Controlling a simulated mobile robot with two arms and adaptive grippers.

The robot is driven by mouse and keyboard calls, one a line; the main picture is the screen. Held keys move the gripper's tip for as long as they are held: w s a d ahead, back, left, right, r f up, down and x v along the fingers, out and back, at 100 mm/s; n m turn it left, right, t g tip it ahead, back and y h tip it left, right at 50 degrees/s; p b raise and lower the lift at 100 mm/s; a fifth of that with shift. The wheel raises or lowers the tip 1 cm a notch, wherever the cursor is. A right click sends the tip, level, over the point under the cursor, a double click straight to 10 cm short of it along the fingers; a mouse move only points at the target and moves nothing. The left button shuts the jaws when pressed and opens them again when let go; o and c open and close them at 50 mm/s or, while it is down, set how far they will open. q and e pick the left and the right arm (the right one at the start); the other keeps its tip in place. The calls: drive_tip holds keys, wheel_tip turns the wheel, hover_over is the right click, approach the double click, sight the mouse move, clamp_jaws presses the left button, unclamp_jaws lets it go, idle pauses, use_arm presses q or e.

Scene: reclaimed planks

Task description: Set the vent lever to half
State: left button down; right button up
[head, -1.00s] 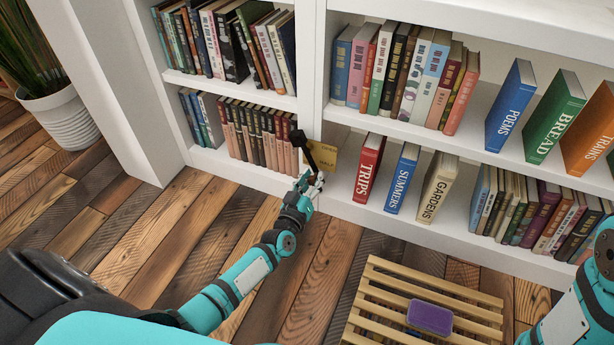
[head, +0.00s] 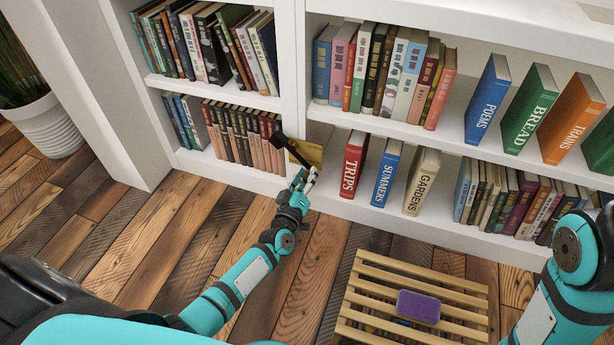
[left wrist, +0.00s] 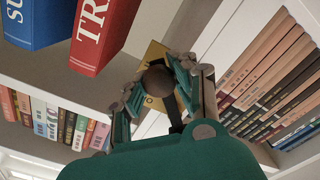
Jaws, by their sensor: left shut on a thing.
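The vent lever (head: 297,154) is a black bar with a thick dark end, standing out from the white bookcase upright beside the red TRIPS book. A yellow label plate (head: 310,152) sits behind it, partly covered by the lever; its words are not readable now. My left gripper (head: 305,181) is shut on the lever's outer end. In the left wrist view, the lever's round brown knob (left wrist: 158,80) is between the fingers, with the yellow plate behind it. My right arm shows at the right edge of the head view, but its gripper is out of view.
The bookcase (head: 400,222) holds several books; TRIPS (head: 353,165), SUMMERS (head: 386,172) and GARDENS (head: 421,181) stand just right of the lever. A slatted wooden crate (head: 375,290) with a purple box (head: 418,306) on it stands on the floor. A potted plant (head: 45,125) is at left.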

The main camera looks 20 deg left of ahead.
use_arm(q)
drive_tip(key=shift+f, duration=0.1)
drive_tip(key=c, duration=1)
unclamp_jaws()
drive_tip(key=shift+s, duration=0.1)
drive_tip(key=shift+r, duration=0.35)
wheel_tip(320, 180, up, 10)
drive_tip(key=shift+f, duration=0.25)
